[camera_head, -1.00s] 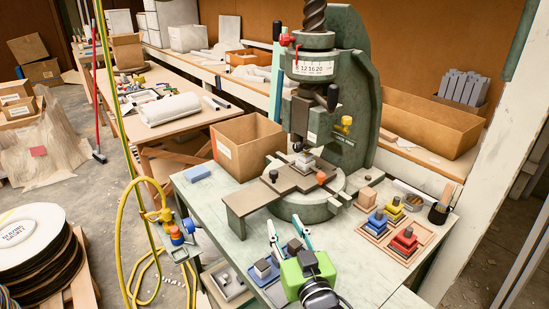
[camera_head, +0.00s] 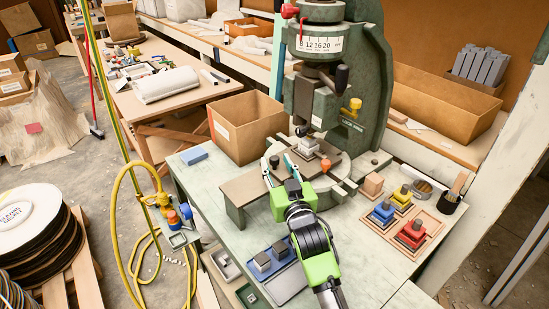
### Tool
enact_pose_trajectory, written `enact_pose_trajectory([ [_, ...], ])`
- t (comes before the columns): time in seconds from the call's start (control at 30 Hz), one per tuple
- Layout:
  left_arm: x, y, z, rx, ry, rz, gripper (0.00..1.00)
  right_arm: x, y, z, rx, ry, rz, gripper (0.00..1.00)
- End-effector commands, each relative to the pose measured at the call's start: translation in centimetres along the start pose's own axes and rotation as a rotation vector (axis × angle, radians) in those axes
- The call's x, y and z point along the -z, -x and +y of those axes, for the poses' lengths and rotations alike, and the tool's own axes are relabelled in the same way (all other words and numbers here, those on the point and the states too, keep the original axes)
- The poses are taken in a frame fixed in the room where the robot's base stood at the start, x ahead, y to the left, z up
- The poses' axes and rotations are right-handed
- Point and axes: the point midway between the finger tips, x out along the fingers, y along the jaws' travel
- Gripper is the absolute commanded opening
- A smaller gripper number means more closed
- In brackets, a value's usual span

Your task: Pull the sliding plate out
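The sliding plate (camera_head: 243,187) is a flat brown plate on the round bed of the green fly press (camera_head: 376,85). Its left end juts out past the bed, and a small grey block (camera_head: 308,145) sits on it under the ram. A dark knob (camera_head: 274,160) and an orange knob (camera_head: 326,164) stand on the plate. My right gripper (camera_head: 279,168), green with teal fingers, reaches over the plate from the front. Its fingers are spread, one on each side of the dark knob in the picture; contact cannot be told. My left gripper is not in view.
A cardboard box (camera_head: 246,128) and a blue block (camera_head: 193,156) are at the bench's left. A blue tray (camera_head: 281,280) with grey blocks is at the front. The bench (camera_head: 361,270) is clear at front right.

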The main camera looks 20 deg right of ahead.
Motion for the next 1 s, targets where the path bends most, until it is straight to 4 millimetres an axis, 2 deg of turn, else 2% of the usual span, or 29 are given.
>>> enact_pose_trajectory([
  [0.07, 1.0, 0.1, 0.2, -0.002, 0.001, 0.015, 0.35, 0.1, -1.1, 0.0, 0.000, 0.000, 0.000, 0.35],
  [0.17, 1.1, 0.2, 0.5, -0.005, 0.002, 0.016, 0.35, 0.0, -2.0, 0.0, 0.000, 0.000, -0.001, 0.35],
  [0.57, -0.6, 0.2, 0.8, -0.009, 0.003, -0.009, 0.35, 0.0, -2.7, 0.0, 0.000, 0.000, 0.000, 0.35],
  [0.7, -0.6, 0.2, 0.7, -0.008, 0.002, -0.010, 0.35, 0.0, -2.6, 0.0, 0.000, 0.000, 0.000, 0.02],
  [1.0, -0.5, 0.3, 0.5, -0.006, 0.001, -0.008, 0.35, 0.0, -2.6, 0.0, 0.000, 0.001, -0.001, 0.00],
])
